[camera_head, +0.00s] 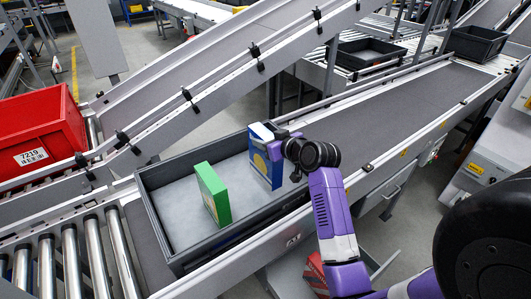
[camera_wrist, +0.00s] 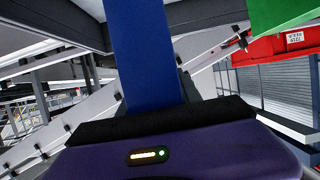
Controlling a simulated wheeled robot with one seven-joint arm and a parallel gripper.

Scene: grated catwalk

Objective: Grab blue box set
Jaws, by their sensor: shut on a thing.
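The blue box set (camera_head: 265,158) stands upright in the right part of a grey tote (camera_head: 183,258). It has a white top and a yellow patch on its front. My gripper (camera_head: 283,146) is at the box's upper right edge and is shut on it; the fingertips are mostly hidden by the wrist in the head view. In the wrist view the blue box (camera_wrist: 145,50) rises from the gripper's dark edge, with the fingers out of sight.
A green box (camera_head: 213,194) stands in the same tote, left of the blue one; it also shows in the wrist view (camera_wrist: 283,14). A red crate (camera_head: 40,132) is at the left, beside rollers (camera_head: 75,262). A sloping conveyor (camera_head: 410,110) runs to the upper right. Black trays (camera_head: 368,54) stand behind.

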